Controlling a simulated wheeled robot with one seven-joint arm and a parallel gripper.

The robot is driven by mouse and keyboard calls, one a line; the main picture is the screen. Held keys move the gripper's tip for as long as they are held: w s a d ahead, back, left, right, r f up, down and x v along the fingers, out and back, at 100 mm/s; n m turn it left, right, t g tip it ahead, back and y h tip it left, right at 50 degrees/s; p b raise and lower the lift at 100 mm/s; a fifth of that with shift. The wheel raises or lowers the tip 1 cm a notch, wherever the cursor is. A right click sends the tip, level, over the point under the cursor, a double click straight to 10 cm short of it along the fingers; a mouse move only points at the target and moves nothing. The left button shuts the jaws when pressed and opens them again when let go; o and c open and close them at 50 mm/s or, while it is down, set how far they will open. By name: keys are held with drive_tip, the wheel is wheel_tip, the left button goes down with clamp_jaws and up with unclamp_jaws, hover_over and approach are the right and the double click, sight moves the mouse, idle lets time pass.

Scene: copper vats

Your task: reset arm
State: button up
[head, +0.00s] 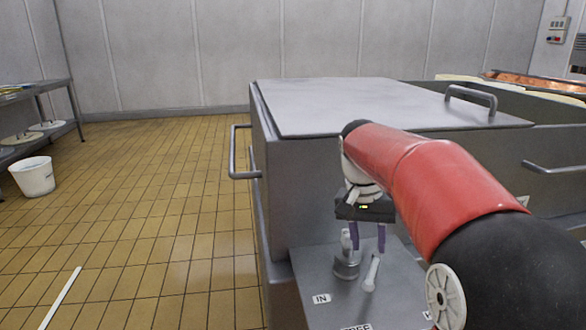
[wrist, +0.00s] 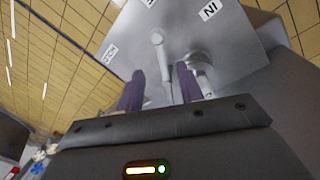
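My gripper (head: 367,245) hangs from my red and black arm, its two purple fingers pointing down over a grey panel (head: 400,290) on the near side of a metal vat (head: 300,180). The fingers are spread apart in the wrist view (wrist: 161,88), with nothing visibly clamped between them. A pale lever (head: 370,274) stands on the panel just below the fingers; a valve-like fitting (head: 345,266) is left of it. In the wrist view a lever (wrist: 158,48) shows beyond the gap, and another fitting (wrist: 202,75) is close beside the right finger. Whether they touch is unclear.
The vat has a flat closed lid (head: 380,105) with a handle (head: 470,97) and a side rail (head: 236,153). A white bucket (head: 34,177) and a metal table (head: 40,92) stand at the left. Open tiled floor (head: 150,210) lies between them and the vat.

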drive_tip(key=s+a+f+n+t+y, duration=0.1)
drive_tip(key=s+a+f+n+t, duration=0.1)
drive_tip(key=s, duration=0.8)
drive_tip(key=s+a+f+n+t, duration=0.2)
drive_tip(key=s+f+n+t, duration=0.1)
drive_tip(key=s, duration=0.7)
drive_tip(key=shift+s+t+y, duration=0.25)
drive_tip(key=shift+t+y, duration=0.15)
drive_tip(key=shift+t, duration=0.2)
